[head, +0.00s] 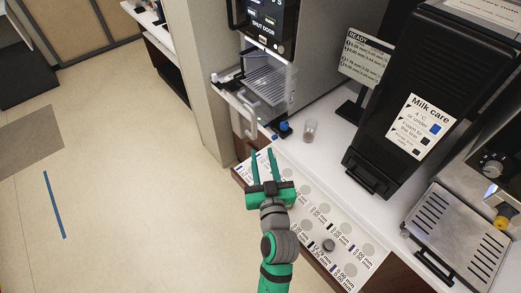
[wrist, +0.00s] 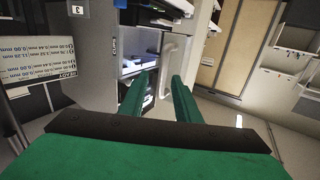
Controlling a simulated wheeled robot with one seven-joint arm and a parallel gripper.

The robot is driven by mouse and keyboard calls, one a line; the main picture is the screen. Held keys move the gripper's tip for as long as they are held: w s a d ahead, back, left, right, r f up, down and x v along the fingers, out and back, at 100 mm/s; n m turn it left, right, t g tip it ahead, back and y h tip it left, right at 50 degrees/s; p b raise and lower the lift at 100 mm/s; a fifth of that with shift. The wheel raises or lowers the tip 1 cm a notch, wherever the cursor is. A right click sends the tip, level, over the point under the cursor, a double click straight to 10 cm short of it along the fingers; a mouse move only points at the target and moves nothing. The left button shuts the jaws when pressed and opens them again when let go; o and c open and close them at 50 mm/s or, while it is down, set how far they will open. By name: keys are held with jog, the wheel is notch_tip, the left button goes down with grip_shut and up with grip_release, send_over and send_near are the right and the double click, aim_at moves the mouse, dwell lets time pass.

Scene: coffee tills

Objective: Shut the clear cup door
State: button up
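The clear cup door (head: 236,101) stands open at the front of the coffee machine (head: 323,38), whose screen reads "SHUT DOOR". The door sticks out to the left of the cup bay, with a pale upright handle (head: 251,126) at its outer side. My green gripper (head: 264,152) is open and empty, in front of the handle and apart from it in the head view. In the wrist view, the handle (wrist: 167,62) shows beyond and between the two fingers of my gripper (wrist: 159,82).
A small clear cup (head: 310,131) and a blue-topped item (head: 285,127) stand on the white counter right of the door. A black milk unit (head: 430,85) and a small sign (head: 364,60) stand further right. The floor (head: 140,170) to the left is clear.

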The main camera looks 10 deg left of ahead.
aim_at(254, 129)
jog(key=shift+n+y, duration=0.3)
jog(key=x, duration=0.3)
jog(key=r+x, duration=0.1)
jog(key=x, duration=0.5)
jog(key=shift+w+a+r, duration=0.2)
jog(key=shift+a+r, duration=0.15)
jog(key=shift+r, duration=0.05)
grip_shut()
jog(key=shift+a, duration=0.1)
